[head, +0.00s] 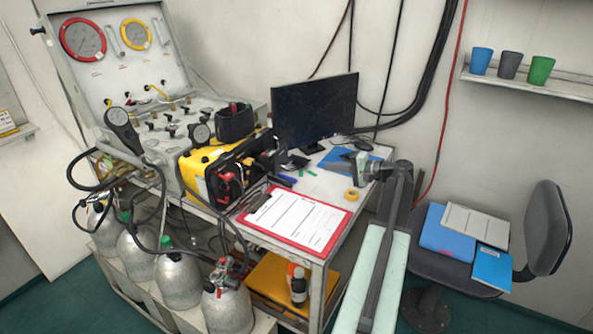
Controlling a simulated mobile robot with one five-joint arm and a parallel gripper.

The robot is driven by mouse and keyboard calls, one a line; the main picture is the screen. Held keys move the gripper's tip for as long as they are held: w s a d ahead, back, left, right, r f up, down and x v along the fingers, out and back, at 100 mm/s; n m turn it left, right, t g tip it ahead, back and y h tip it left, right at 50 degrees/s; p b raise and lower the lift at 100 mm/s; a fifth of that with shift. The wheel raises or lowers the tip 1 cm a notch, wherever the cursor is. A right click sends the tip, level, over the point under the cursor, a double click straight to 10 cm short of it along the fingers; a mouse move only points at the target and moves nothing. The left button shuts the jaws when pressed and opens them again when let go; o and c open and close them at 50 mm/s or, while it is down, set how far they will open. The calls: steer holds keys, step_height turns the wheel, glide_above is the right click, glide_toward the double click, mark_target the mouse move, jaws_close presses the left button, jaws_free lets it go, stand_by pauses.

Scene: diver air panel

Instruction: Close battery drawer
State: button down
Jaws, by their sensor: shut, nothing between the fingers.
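No part that I can surely name the battery drawer stands out in the head view. A yellow and black unit (202,163) sits on the table beside the grey air panel case (192,118). Its right side is dark, with red parts and black cables, and I cannot tell whether a drawer there is open. My gripper (350,157) is shut and empty, to the right of this unit, over the table's right part in front of the monitor. My gripper looks small, and its fingertips are hard to make out. My arm runs down from it toward the bottom of the view.
A red clipboard (296,220) lies along the table's front edge, with a yellow tape roll (351,195) nearby. A monitor (314,110) stands behind. Several gas cylinders (178,281) stand at lower left. A chair (549,228) with folders is at right.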

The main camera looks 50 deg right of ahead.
steer(key=b+x, duration=0.3)
steer(key=x, duration=1.1)
steer(key=shift+a, duration=0.1)
